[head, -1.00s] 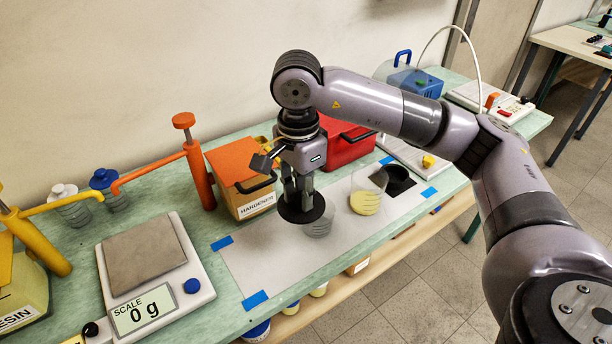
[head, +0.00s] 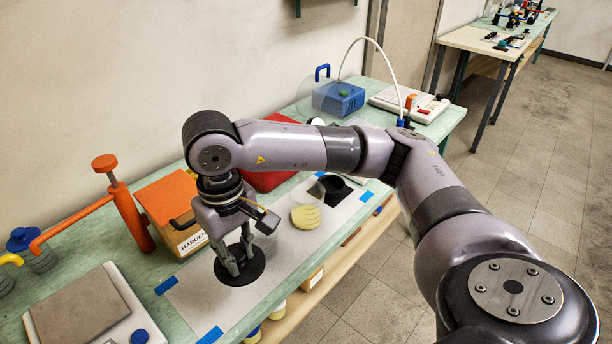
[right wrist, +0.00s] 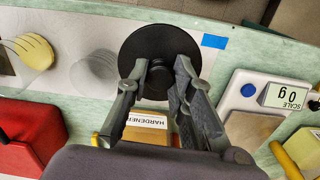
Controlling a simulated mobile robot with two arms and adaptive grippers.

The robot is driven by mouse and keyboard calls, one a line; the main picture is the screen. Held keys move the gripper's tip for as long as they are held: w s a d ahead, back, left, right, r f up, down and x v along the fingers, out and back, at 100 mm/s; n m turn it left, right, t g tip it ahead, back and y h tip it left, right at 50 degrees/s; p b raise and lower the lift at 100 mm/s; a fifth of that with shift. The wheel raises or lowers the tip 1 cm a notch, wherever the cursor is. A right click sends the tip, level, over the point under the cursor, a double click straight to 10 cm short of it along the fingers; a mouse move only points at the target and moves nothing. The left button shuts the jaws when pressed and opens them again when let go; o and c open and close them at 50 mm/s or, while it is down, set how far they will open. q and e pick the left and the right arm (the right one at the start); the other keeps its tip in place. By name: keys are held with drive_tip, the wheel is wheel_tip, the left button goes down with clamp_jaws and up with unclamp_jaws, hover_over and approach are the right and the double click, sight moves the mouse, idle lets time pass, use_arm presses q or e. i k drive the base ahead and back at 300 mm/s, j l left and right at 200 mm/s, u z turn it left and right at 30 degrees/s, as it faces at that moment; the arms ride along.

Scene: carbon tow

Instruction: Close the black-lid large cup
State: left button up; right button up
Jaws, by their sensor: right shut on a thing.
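My right gripper (head: 232,268) is shut on the knob of a round black lid (head: 252,270). The lid is over the left part of the white mat, and I cannot tell whether it touches the mat. In the right wrist view the lid (right wrist: 140,45) shows flat between the fingertips (right wrist: 160,75). A faint clear cup (head: 267,243) is right beside the lid, and no lid shows on it. A clear cup with yellow contents (head: 305,216) stands farther right. Both cups also show in the right wrist view, empty (right wrist: 95,68) and yellow (right wrist: 35,50). My left gripper is out of view.
The orange hardener box (head: 165,197), red box (head: 262,181) and orange pump (head: 125,205) stand behind the mat. The scale (head: 85,308) is at left. Blue tape (head: 165,285) marks the mat's corners.

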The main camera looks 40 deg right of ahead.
sight(307, 197)
drive_tip(key=k+l, duration=0.1)
drive_tip(key=l, duration=0.85)
drive_tip(key=k+l+u, duration=0.1)
drive_tip(key=l, duration=0.4)
drive_tip(key=k+l, duration=0.15)
drive_tip(key=l, duration=0.3)
drive_tip(key=k+l, duration=0.1)
drive_tip(key=l, duration=0.4)
